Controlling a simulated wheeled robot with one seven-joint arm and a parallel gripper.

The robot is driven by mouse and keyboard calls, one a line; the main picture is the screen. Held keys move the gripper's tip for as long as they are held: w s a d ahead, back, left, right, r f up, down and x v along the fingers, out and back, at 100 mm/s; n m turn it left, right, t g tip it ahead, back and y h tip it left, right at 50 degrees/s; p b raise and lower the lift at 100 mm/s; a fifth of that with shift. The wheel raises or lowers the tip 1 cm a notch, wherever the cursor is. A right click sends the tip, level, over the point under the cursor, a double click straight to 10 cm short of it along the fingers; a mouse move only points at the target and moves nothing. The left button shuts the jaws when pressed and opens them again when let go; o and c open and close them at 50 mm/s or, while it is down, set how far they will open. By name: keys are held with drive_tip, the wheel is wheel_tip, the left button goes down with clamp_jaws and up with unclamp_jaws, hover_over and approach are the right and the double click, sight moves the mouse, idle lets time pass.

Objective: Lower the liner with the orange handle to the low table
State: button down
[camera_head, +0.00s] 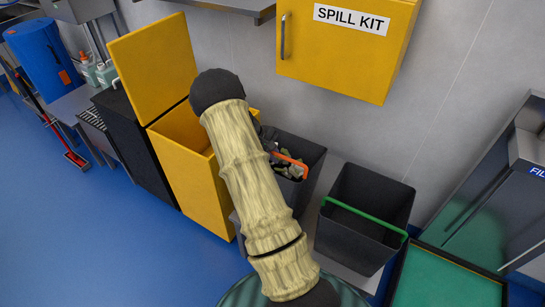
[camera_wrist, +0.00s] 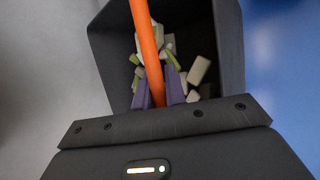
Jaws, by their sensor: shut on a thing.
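The dark liner (camera_head: 303,193) with the orange handle (camera_head: 291,159) is right of my arm in the head view, with green and pale scraps inside. In the wrist view, the handle (camera_wrist: 147,50) passes between my gripper's purple fingers (camera_wrist: 160,97), which are shut on it. The liner's dark wall (camera_wrist: 230,45) and pale blocks show beyond. My arm hides the liner's left side in the head view. A pale low surface, seemingly the low table (camera_head: 354,278), shows under a second dark liner (camera_head: 350,225) with a green handle. I cannot tell how high the orange-handled liner is above it.
An open yellow bin (camera_head: 195,180) stands left of my arm, beside a black bin (camera_head: 135,145). A yellow spill kit cabinet (camera_head: 345,50) hangs on the wall above. A green-floored tray (camera_head: 445,280) and a steel unit (camera_head: 505,190) are at right. Blue floor lies open at left.

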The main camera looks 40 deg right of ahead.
drive_tip(key=shift+w+d+p, duration=0.15)
drive_tip(key=shift+w+d, duration=0.15)
drive_tip(key=shift+d, duration=0.5)
drive_tip(key=shift+w+d+p, duration=0.1)
drive_tip(key=shift+w+d, duration=0.25)
drive_tip(key=shift+d, duration=0.4)
drive_tip(key=shift+w+d+p, duration=0.15)
drive_tip(key=shift+w+d, duration=0.15)
drive_tip(key=shift+d, duration=0.5)
wheel_tip(320, 180, down, 4)
drive_tip(key=shift+f+b, duration=0.1)
drive_tip(key=shift+b, duration=0.9)
drive_tip(key=c, duration=1.4)
unclamp_jaws()
drive_tip(key=shift+o, duration=0.2)
drive_tip(key=shift+s+a, duration=0.1)
